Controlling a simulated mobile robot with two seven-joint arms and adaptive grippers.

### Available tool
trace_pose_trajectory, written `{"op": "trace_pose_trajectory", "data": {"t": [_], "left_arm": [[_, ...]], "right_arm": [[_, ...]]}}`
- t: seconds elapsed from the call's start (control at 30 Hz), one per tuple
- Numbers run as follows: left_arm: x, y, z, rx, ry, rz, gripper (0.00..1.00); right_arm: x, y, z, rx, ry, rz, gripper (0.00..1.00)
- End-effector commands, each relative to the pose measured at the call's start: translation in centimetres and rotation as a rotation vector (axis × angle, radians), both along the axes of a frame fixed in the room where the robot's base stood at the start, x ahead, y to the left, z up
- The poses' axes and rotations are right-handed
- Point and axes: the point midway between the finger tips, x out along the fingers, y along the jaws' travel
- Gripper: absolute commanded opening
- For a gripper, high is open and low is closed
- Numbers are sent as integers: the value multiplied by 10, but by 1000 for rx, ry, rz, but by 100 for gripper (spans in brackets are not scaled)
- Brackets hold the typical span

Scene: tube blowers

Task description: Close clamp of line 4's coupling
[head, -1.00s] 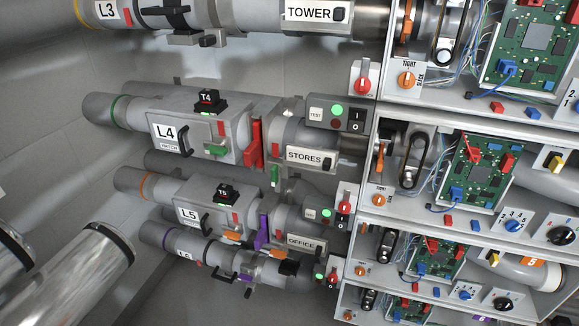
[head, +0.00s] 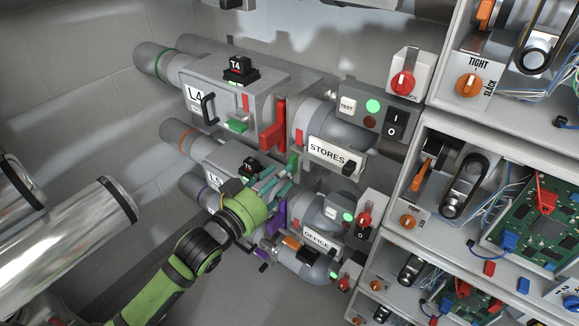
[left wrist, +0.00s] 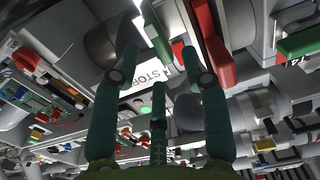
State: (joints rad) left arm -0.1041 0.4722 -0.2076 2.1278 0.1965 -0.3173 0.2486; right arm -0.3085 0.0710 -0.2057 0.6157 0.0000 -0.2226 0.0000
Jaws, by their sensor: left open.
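Line 4 is the grey pipe with a green ring (head: 162,62) and the L4 box (head: 194,96). Its coupling lies between that box and the STORES label (head: 328,152). A red upright plate (head: 273,133) stands at the coupling, and a green lever (head: 292,165) hangs below it. The green lever also shows in the left wrist view (left wrist: 155,38), beyond my fingers. My left gripper (head: 272,180) is open and empty, just below and left of the green lever. In the left wrist view its teal fingers (left wrist: 160,55) are spread. I cannot tell whether they touch the lever.
The L5 box (head: 214,178) and lower pipes lie close behind and below my left gripper. A purple lever (head: 279,216) is near it. The STORES switch box (head: 372,118) and shelves of circuit boards (head: 537,215) stand to the right. The floor at lower middle is clear.

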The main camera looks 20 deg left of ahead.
Motion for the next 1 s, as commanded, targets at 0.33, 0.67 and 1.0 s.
{"op": "trace_pose_trajectory", "data": {"t": [0.33, 0.67, 1.0], "left_arm": [[31, -12, 0, 0, 0, 0, 45], [31, -12, 0, 0, 0, 0, 5], [31, -12, 0, 8, -2, 0, 0]], "right_arm": [[7, -4, 5, -5, -11, 0, 51], [11, -10, 5, -11, -18, -5, 51], [11, -9, 6, -11, -18, -5, 51]]}}
